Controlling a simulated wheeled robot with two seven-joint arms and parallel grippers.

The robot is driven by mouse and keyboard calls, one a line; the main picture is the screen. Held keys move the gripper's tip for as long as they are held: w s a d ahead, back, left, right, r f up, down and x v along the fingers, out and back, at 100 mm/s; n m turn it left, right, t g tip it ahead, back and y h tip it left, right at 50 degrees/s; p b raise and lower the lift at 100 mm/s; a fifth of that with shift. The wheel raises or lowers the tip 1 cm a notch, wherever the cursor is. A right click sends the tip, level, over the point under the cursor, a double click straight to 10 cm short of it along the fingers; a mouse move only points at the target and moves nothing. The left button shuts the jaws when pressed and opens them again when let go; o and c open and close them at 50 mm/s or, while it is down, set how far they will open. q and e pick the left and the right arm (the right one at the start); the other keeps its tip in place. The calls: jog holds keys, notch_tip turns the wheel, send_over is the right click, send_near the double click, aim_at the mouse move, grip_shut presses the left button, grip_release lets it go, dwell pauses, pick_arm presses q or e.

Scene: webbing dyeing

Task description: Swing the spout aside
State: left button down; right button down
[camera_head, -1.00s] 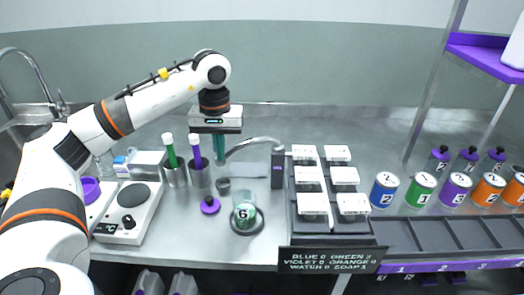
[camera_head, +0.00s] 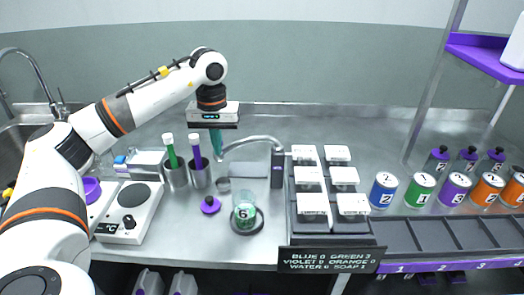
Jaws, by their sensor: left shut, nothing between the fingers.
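The spout (camera_head: 250,141) is a curved silvery pipe. It rises from a grey upright block (camera_head: 277,168) and arches left, with its tip pointing down near the two metal cups. My left gripper (camera_head: 216,150) points down over the back of the counter. Its teal fingers are shut and empty, just left of the spout's tip; I cannot tell whether they touch it. My right gripper is not in view.
Metal cups holding green (camera_head: 170,152) and violet (camera_head: 195,150) sticks stand just left of the spout. A glass beaker marked 6 (camera_head: 245,212) stands in front. White-topped boxes (camera_head: 308,174) fill the space right of the block. The counter behind the spout is clear.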

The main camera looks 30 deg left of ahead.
pick_arm(q)
jog(key=shift+w+a+p, duration=0.3)
jog(key=shift+w+a, duration=0.3)
jog(key=shift+a, duration=0.1)
notch_tip(320, 180, up, 7)
jog(key=p, duration=0.5)
jog(key=shift+s+d+p, duration=0.35)
jog(key=shift+s+p, duration=0.05)
jog(key=shift+s, duration=0.05)
